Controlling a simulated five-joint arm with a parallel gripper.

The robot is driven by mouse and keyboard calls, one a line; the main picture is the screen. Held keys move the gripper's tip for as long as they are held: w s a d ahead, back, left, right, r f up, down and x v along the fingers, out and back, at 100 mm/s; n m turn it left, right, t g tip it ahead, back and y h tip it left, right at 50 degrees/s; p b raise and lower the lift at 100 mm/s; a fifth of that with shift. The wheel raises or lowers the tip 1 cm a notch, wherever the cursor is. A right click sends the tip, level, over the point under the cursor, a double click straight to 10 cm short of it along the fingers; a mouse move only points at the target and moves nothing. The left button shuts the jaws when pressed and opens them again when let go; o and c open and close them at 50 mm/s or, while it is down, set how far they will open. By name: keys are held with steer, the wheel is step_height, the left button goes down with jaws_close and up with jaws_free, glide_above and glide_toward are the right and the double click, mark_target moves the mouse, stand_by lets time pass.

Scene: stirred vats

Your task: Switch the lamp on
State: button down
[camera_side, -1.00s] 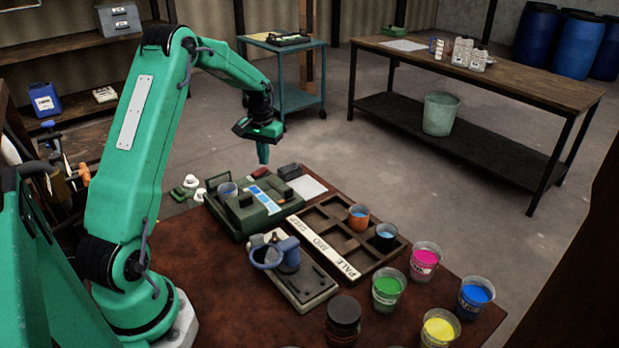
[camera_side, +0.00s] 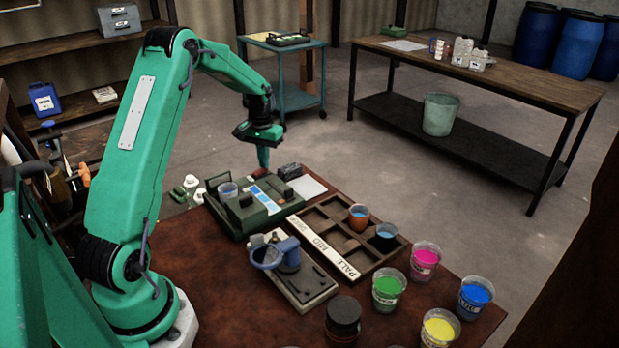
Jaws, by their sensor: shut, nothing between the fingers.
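My gripper (camera_side: 263,162) is shut and empty, pointing down over the back of a green device (camera_side: 262,222) on the brown table. Its fingertips are at the spot of a small red part on the device, which they now hide. I cannot tell whether they touch it. The device holds a clear cup with blue liquid (camera_side: 228,190) and a strip of blue and white patches (camera_side: 266,198). A black block (camera_side: 290,171) sits at its back right. No lamp is plainly recognisable, and I see no clear glow.
A wooden tray (camera_side: 334,249) with an orange cup (camera_side: 358,216) and a dark cup (camera_side: 385,237) stands right of the device. A grey stand with a blue ring (camera_side: 267,256) is in front. Several paint cups, including a green one (camera_side: 387,292), line the near right.

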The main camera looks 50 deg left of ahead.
steer(key=shift+f, duration=0.45)
stand_by(0.3)
steer(key=shift+r, duration=3.55)
steer(key=s+d+r+m+t, duration=0.1)
steer(key=s+d+r+m, duration=0.15)
steer(key=d+r, duration=0.5)
steer(key=s+d+r+m+t, duration=0.15)
steer(key=s+d+r, duration=0.3)
steer(key=d, duration=0.55)
steer(key=s+d+m+t, duration=0.2)
steer(key=s+d+t, duration=0.1)
steer(key=s+d, duration=0.8)
steer(key=s, duration=0.3)
steer(key=shift+d+r, duration=0.25)
